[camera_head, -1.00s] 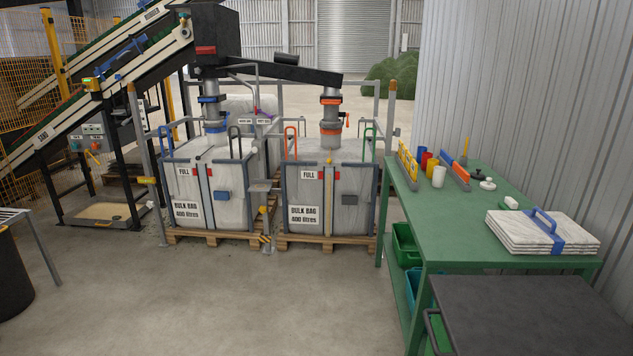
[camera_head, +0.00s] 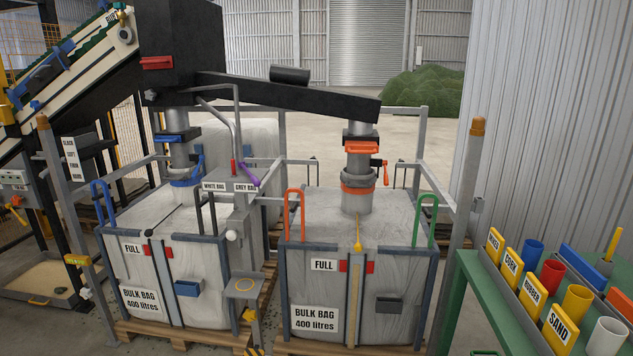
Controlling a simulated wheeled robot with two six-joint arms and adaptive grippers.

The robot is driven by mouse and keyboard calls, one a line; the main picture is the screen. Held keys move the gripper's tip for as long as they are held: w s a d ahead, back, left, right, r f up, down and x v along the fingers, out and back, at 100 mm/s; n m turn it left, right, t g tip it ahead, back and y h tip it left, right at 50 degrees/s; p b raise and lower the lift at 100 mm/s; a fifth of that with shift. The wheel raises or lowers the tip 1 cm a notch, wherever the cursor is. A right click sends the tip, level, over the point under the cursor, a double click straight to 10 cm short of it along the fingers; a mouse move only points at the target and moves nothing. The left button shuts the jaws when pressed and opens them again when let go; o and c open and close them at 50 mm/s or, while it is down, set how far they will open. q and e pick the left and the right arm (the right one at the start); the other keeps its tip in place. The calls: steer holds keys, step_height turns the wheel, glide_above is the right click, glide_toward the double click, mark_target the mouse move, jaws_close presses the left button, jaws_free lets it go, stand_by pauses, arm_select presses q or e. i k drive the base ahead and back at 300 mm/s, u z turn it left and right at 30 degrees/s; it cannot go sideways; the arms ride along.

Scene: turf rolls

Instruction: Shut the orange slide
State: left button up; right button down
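The orange slide (camera_head: 361,145) is a flat orange plate on the grey spout (camera_head: 361,166) above the right-hand bulk bag (camera_head: 330,235). Whether it is pushed in or pulled out cannot be told from here. Below it an orange collar (camera_head: 357,187) rings the spout, with a small orange handle (camera_head: 382,163) sticking out to the right. A blue slide (camera_head: 178,140) sits on the left spout. Neither of my grippers is in view.
Steel frames surround both bags, with a grey post (camera_head: 464,180) on the right. A white-bag/grey-bag diverter panel (camera_head: 229,186) stands between the spouts. The green bench (camera_head: 487,292) holds several coloured cups. The bags stand on pallets (camera_head: 180,338).

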mark_target(351, 146)
steer(key=u, duration=0.15)
steer(key=i, duration=2.05)
steer(key=u, duration=0.1)
